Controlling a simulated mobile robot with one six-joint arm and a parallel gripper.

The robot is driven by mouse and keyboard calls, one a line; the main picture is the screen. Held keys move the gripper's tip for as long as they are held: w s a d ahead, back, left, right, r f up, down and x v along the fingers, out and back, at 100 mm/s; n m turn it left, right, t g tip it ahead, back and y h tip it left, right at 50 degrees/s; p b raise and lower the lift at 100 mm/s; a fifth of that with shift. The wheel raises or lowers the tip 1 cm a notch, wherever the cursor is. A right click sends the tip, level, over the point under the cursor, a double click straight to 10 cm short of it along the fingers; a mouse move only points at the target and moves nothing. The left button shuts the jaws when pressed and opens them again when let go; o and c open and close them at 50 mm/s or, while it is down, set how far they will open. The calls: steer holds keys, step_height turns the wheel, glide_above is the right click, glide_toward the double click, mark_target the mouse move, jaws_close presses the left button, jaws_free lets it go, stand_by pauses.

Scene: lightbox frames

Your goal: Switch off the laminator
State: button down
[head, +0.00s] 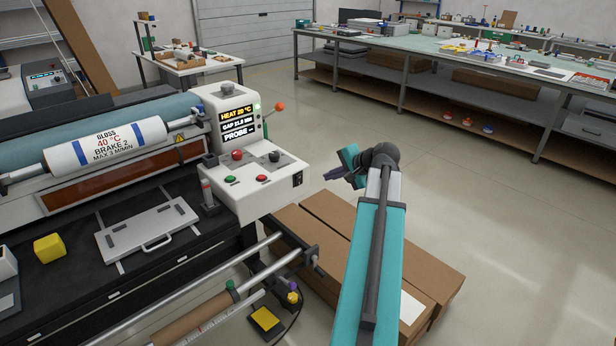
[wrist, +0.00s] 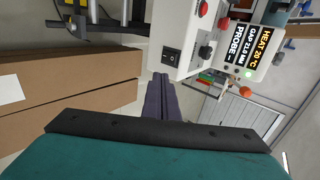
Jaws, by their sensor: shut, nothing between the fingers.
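The laminator's white control housing (head: 262,190) is at the left in the head view.
Brown cardboard boxes (head: 330,215) lie on the floor below my arm. A film roll (head: 105,145) labelled GLOSS 40 °C is on the laminator. A roller bar (head: 200,280) juts out in front. The floor to the right is clear up to a long workbench (head: 450,60).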

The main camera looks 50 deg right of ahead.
steer(key=shift+w+f, duration=0.1)
steer(key=shift+w, duration=0.05)
steer(key=p, duration=0.4)
glide_toward(300, 178)
steer(key=s+f+x, duration=0.1)
steer(key=x, duration=0.4)
steer(key=shift+w+d+r, duration=0.2)
steer(key=shift+w+r, duration=0.05)
steer(key=shift+w, duration=0.45)
